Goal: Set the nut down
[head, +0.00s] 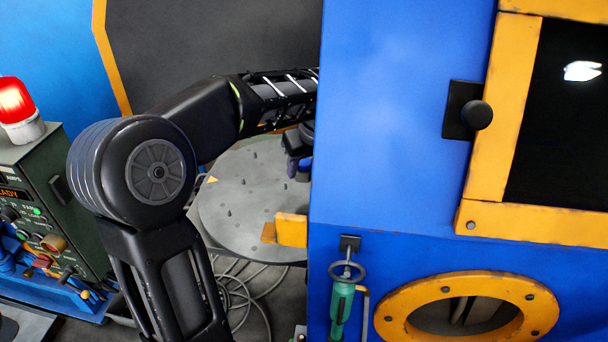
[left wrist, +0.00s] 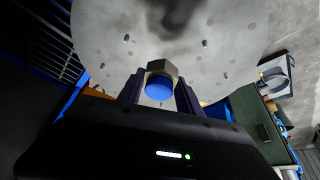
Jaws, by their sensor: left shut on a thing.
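The nut (left wrist: 160,70) shows in the left wrist view as a hexagonal piece with a grey-brown edge and a blue face. My left gripper (left wrist: 159,92) is shut on it, one dark finger on each side. Behind the nut in that view is the grey round plate (left wrist: 225,30) with small pegs or holes. In the head view the plate (head: 235,205) lies left of the blue cabinet. My left gripper (head: 297,160) is over its far right part, partly hidden by the cabinet. I cannot tell the gap between nut and plate. My right gripper is not in view.
The blue cabinet (head: 400,130) with a yellow-framed dark window fills the right side. A yellow block (head: 292,230) sits at the plate's near right edge. A green control box (head: 40,190) with a red lamp (head: 17,103) stands at left. Cables (head: 240,290) lie on the floor.

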